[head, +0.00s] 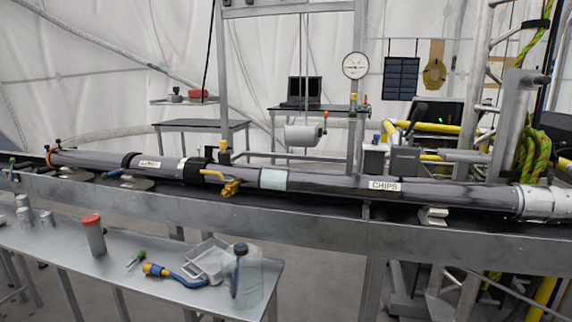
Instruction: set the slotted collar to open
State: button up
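A long dark tube (330,184) lies across a metal bench in the head view. A wide black collar (194,171) wraps the tube left of centre. I cannot make out a slot in it or whether it is open, and cannot tell for certain that it is the slotted collar. A yellow bent handle (213,175) and a brass fitting (230,188) sit at its right side. A narrower black band (128,160) is further left on the tube. My gripper is not in view.
The lower front table (130,285) holds a red-capped jar (93,234), a blue-and-yellow tool (172,274), a grey tray (208,259) and a clear container (247,276). A round gauge (355,66) stands on a frame behind the tube. Yellow-green rope hangs at right.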

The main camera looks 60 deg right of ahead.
aim_at(556, 195)
jog(key=k+l+z, duration=0.25)
jog(key=k+l, duration=0.15)
jog(key=l, duration=0.25)
jog(key=k+l+z, duration=0.1)
jog(key=l, duration=0.3)
jog(key=k+l+z, duration=0.1)
jog(key=k+l, duration=0.2)
jog(key=k+l+z, duration=0.1)
jog(key=l, duration=0.35)
jog(key=k+l+z, duration=0.15)
jog(key=l, duration=0.25)
jog(key=k, duration=0.05)
